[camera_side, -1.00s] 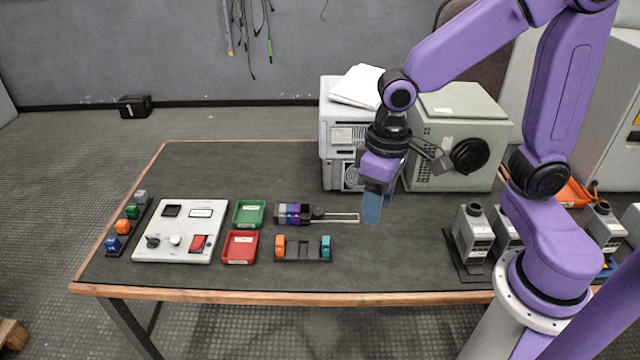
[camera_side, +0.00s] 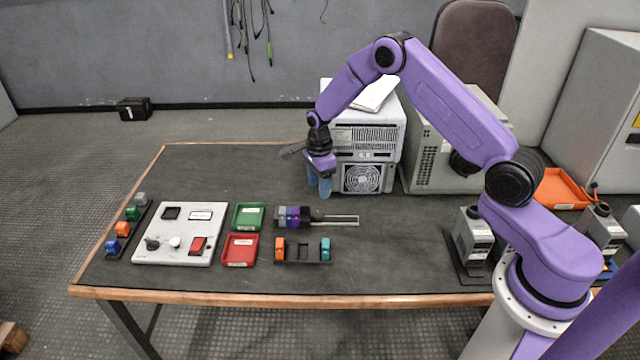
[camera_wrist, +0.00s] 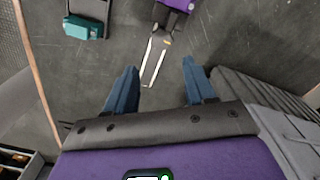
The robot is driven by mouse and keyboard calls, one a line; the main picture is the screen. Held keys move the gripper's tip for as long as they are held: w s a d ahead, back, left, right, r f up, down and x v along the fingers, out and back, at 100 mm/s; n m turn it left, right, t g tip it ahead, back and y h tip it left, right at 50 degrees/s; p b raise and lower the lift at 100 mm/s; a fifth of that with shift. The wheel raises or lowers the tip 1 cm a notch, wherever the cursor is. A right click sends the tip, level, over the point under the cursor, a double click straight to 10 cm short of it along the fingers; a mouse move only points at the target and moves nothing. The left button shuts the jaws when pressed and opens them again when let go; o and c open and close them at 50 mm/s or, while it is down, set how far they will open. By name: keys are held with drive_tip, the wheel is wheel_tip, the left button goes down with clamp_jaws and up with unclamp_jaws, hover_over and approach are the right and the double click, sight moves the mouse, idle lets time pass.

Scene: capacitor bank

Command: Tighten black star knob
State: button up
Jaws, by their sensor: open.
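A dark knob (camera_side: 152,244) sits at the lower left of the white panel (camera_side: 180,258) in the side view; it is too small to tell whether it is star-shaped. A rail fixture (camera_side: 340,221) with grey and purple blocks and a small dark part lies in the middle of the table. My gripper (camera_side: 320,192) is above the table behind this fixture, in front of the grey boxed unit, apart from both. In the wrist view my gripper (camera_wrist: 160,86) shows two blue fingers spread apart with nothing between them. The rail (camera_wrist: 155,62) and a purple block (camera_wrist: 172,18) show beyond them.
A green tray (camera_side: 249,216) and red tray (camera_side: 240,250) stand beside the panel. A black holder (camera_side: 302,253) with orange and teal pieces is in front. The boxed unit (camera_side: 362,150) stands close behind my gripper. The table's back left is clear.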

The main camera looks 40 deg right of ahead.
sight(320, 213)
drive_tip(key=shift+w+d+f, duration=0.1)
drive_tip(key=shift+d+f, duration=0.05)
drive_tip(key=shift+f, duration=2.25)
drive_tip(key=shift+d+f, duration=0.1)
drive_tip(key=shift+f, duration=2.25)
drive_tip(key=c, duration=0.9)
drive_tip(key=shift+m, duration=0.3)
drive_tip(key=shift+m, duration=1.3)
